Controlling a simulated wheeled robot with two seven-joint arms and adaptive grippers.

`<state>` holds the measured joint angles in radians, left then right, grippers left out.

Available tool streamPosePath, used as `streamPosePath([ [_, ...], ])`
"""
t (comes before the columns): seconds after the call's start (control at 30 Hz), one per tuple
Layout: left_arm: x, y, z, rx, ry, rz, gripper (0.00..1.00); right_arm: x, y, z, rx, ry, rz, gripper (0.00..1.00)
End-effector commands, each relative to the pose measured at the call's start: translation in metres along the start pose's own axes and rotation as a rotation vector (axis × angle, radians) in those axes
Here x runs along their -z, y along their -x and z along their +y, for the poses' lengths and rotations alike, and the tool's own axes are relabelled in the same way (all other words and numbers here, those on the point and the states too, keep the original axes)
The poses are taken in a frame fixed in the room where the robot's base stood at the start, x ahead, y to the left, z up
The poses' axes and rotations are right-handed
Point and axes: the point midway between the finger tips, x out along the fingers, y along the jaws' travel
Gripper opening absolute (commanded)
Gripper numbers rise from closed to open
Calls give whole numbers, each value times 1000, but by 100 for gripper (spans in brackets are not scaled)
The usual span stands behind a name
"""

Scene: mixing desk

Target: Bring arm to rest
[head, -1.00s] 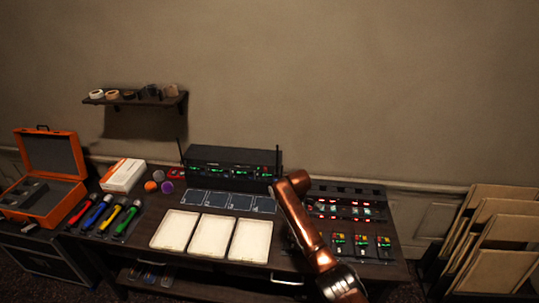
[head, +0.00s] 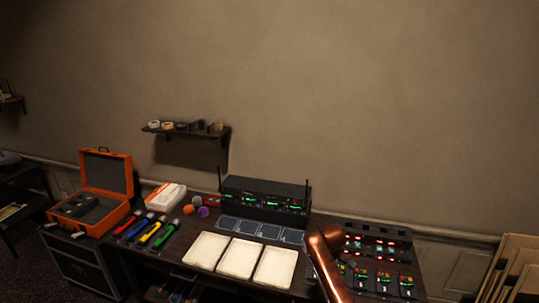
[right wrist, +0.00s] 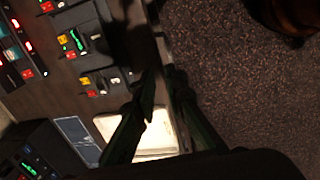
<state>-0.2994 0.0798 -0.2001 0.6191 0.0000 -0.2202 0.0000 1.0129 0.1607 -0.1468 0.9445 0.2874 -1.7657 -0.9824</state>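My copper right arm (head: 328,262) rises from the bottom edge in the head view, in front of the desk's right part; its gripper is out of that view. In the right wrist view my right gripper (right wrist: 161,74) shows as two dark fingers with a narrow gap between their tips. Nothing is held between them. The fingers are over the desk's front edge, with a white tray (right wrist: 158,139) seen beyond them. My left arm and left gripper are in no view.
The desk holds white trays (head: 240,260), a black receiver rack (head: 264,200), several coloured microphones (head: 152,233) and a lit control panel (head: 384,268). An orange case (head: 106,172) stands at left. Boards (head: 515,265) lean at right. Carpet (right wrist: 245,90) is open beside the desk.

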Motion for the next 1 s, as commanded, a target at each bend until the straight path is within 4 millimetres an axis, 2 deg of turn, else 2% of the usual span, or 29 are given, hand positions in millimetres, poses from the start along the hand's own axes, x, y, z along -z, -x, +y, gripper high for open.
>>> streamPosePath([
  [0.03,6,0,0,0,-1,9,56,-1,-6,-2,3,-6,-1,12],
  [0.37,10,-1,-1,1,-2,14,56,-13,-68,-17,8,-85,3,12],
  [0.57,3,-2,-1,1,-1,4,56,-33,-125,-37,12,-167,2,12],
  [0.67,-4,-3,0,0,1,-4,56,-46,-162,-53,15,-220,1,12],
  [0.77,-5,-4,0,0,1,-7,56,-65,-209,-77,18,-289,-1,12],
  [0.87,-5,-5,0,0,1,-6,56,-89,-267,-113,21,-375,-5,12],
  [1.0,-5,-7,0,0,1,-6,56,-125,-342,-174,19,-496,-11,12],
])
